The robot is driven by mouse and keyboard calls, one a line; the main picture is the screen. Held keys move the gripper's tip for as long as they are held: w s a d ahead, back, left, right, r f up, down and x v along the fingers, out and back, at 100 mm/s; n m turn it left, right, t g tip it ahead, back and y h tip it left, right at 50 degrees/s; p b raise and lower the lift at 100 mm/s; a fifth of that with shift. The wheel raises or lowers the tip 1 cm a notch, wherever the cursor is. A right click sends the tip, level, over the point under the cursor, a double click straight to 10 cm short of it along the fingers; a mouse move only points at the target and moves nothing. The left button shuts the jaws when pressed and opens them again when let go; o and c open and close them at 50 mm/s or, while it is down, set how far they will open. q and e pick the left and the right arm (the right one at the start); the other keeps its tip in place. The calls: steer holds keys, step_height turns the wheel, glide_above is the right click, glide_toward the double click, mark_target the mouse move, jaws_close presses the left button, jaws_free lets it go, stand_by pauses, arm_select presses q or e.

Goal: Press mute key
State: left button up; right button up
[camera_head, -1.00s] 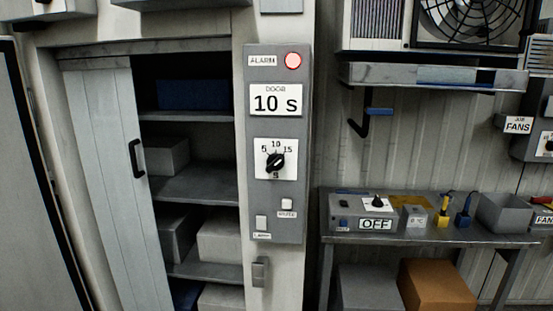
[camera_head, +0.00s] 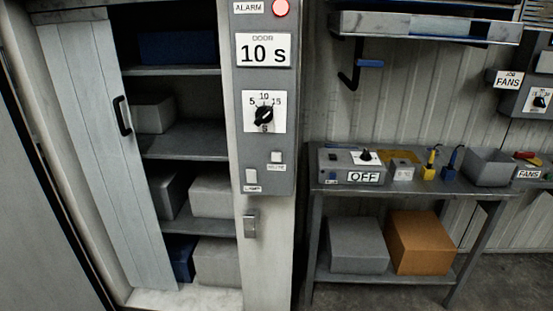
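A second pale key (camera_head: 251,176), labelled what looks like LAMP, is lower left. Neither of my grippers is in view.
A handle-like fitting (camera_head: 250,223) is below the panel. On the right is a bench (camera_head: 330,187) with an OFF control box (camera_head: 345,168), and boxes underneath. Bare floor shows at lower right.

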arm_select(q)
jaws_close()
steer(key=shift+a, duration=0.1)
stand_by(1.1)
